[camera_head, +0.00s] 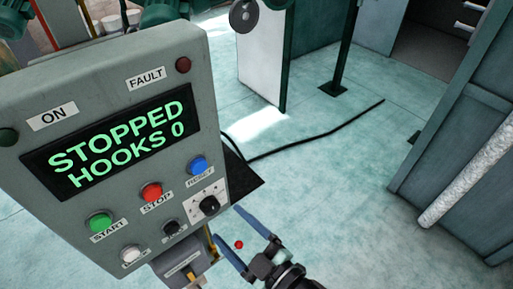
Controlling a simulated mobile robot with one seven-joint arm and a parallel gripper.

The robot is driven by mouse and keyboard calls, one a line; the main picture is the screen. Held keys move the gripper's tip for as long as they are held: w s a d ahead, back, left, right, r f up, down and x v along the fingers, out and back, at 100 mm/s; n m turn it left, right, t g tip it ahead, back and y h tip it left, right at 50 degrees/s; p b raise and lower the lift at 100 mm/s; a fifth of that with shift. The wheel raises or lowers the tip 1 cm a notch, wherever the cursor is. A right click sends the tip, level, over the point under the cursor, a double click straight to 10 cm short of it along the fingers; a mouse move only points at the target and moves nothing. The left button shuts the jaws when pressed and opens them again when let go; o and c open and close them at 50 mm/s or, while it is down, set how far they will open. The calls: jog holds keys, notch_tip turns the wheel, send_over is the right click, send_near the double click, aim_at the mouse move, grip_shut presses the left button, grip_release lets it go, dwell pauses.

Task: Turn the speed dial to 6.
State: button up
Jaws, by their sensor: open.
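The grey control panel (100,60) fills the left of the view, tilted. Its screen (118,145) reads "STOPPED HOOKS 0". A black dial (209,205) sits on a white marked plate at the panel's lower right, below the blue RESET button (197,166). The dial's numbers are too small to read, so I cannot tell its setting. My gripper (232,238) is open and empty, with blue fingers, just right of and below the dial, apart from it in the picture.
Green START (101,222) and red STOP (151,192) buttons, a black knob (171,228) and a white button (131,253) are near the dial. A black cable (320,132) lies on the floor. A grey cabinet (460,150) stands right; open floor lies between.

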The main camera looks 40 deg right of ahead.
jog(key=s+b, duration=0.1)
jog(key=s, duration=0.6)
jog(key=shift+s+d+r+b, duration=0.25)
jog(key=shift+s+d+b, duration=0.05)
jog(key=shift+d, duration=0.05)
